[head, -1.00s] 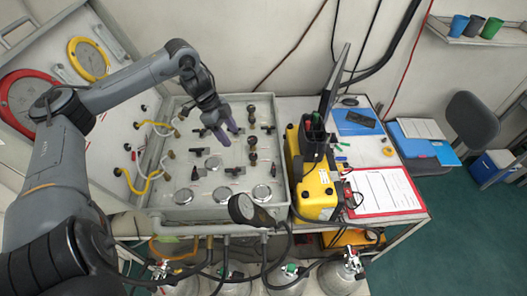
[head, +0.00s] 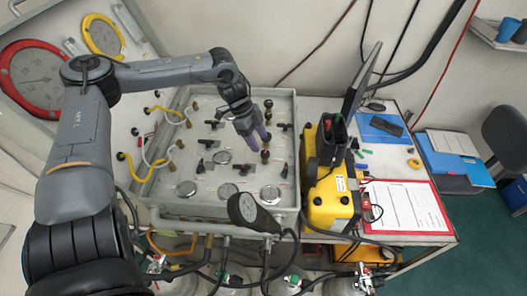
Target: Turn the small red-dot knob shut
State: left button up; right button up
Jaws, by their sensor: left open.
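The grey air panel (head: 213,207) is an open-topped box with several dark knobs, T-handles and round gauges on its face. My left gripper (head: 257,142) is open above the panel's right half, its purple-grey fingers pointing down. Its fingertips are close beside a column of small dark round knobs. One knob (head: 265,156) shows just below the fingertips, and another (head: 268,103) stands higher in the column. I cannot make out which knob bears the red dot, nor whether the fingers touch or straddle one. My right gripper is not in view.
A yellow case (head: 329,205) stands close to the panel's right side. Yellow and white hoses loop at the left. A red-edged clipboard (head: 404,207) lies at the right.

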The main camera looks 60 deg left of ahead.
aim_at(265, 153)
pick_arm(q)
jog(key=shift+b+x, duration=0.65)
jog(key=shift+x, duration=2.05)
jog(key=c, duration=1)
